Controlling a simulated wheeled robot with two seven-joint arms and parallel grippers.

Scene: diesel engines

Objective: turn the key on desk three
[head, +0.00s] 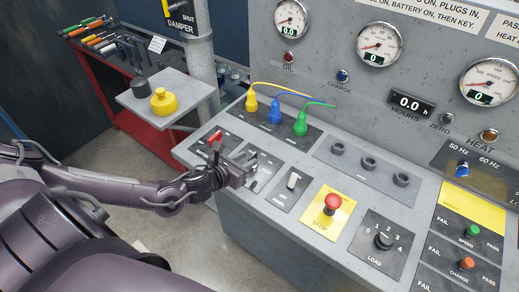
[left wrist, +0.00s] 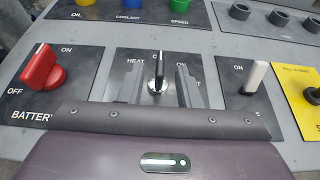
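The key (left wrist: 160,68), with a dark upright grip and a silver barrel, sits on a dark plate (left wrist: 123,63) marked HEAT. In the left wrist view it shows between the two fingers of my left gripper (left wrist: 159,84), with a visible gap on each side. The gripper is open. In the head view my left gripper (head: 253,168) is over the desk at the key plate and largely hides the key. I cannot tell how deep the fingers reach around it. My right gripper is not in view.
A red battery switch (left wrist: 41,70) stands left of the key and a white lever (left wrist: 256,76) right of it. A red stop button (head: 332,204) and a load dial (head: 384,240) are further right. Yellow, blue and green plugs (head: 275,114) stand behind.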

